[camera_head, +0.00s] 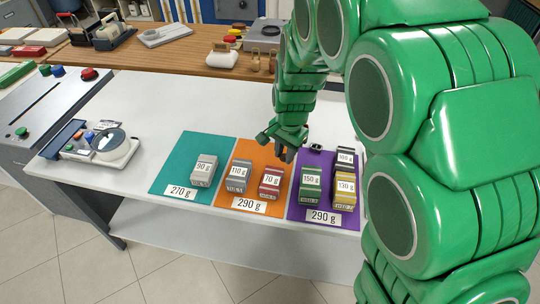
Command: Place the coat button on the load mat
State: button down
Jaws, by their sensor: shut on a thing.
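No coat button can be made out. My gripper (286,155) is over the back of the orange mat (249,157), just behind the red 70 g box (271,183). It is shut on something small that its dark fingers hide. The teal mat (176,160), marked 270 g, holds a grey 90 g box (203,171). The orange mat, marked 290 g, also holds a grey 110 g box (238,178). The purple mat (297,189), marked 290 g, holds a green 150 g box (310,184), a yellow 130 g box (344,190) and a dark box (345,157).
A small dark item (316,148) lies near the purple mat's back edge. A device with a round dish (112,146) stands left on the white table (150,107). A wooden counter (185,57) with several items runs behind. The white table's back left is clear. My green arm hides the right.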

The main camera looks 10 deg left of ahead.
jog(key=w+a+f, duration=0.1)
jog(key=w+f, duration=0.1)
jog(key=w, duration=0.1)
jog(key=w+a+f, duration=0.1)
jog(key=w+f, duration=0.1)
jog(key=w, duration=0.1)
jog(key=w+a+f, duration=0.2)
jog(key=w+f, duration=0.1)
jog(key=shift+w+f, duration=0.1)
jog(key=shift+w, duration=0.25)
jog(key=shift+w+a+f, duration=0.3)
jog(key=shift+w+f, duration=0.35)
jog(key=shift+f, duration=0.15)
jog(key=shift+w+a+f, duration=0.1)
jog(key=shift+w+f, duration=0.05)
jog(key=shift+f, duration=1.55)
jog(key=shift+f, duration=0.1)
jog(key=c, duration=0.9)
grip_release()
jog(key=shift+o, duration=0.2)
